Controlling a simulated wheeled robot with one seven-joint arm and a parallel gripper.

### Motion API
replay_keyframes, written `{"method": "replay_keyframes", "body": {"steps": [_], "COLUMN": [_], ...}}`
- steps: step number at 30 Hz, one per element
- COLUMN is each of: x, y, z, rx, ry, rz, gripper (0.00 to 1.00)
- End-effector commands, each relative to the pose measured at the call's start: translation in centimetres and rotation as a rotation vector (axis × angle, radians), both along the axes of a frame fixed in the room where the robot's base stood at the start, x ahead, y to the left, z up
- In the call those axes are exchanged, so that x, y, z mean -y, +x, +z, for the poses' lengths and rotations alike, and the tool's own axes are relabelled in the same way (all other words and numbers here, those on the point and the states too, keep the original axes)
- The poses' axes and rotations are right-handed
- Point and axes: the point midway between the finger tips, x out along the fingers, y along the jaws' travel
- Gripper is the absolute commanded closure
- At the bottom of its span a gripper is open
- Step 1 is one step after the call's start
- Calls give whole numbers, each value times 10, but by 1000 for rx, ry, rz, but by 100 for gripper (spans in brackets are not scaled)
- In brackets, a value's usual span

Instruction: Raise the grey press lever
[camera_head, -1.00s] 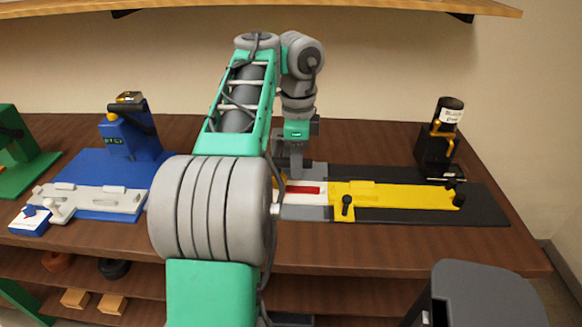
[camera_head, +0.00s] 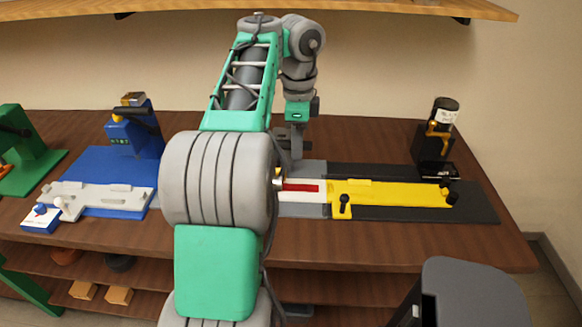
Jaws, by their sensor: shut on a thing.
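The grey press station is mostly hidden behind my arm. Part of its grey base (camera_head: 315,168) shows on the table, left of the black station. My gripper (camera_head: 295,148) points down just above this base, at the back of the station. The gripper is shut on the grey press lever, though the fingers and lever are small and partly covered, so the lever's exact angle cannot be told.
A white slide with a red strip (camera_head: 303,188) lies at the grey station's front, beside a yellow fixture (camera_head: 395,193). A black press (camera_head: 436,140) stands right, a blue press (camera_head: 135,130) and a green one (camera_head: 28,150) left. A shelf (camera_head: 300,5) hangs above.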

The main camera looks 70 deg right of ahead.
Motion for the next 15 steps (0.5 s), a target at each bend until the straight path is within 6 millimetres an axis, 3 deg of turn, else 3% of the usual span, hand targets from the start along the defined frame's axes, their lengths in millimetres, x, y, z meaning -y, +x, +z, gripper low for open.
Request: {"method": "replay_keyframes", "body": {"steps": [15], "x": [17], "y": [3], "z": [19], "rx": [-3], "ry": [0], "rz": [3], "gripper": [96]}}
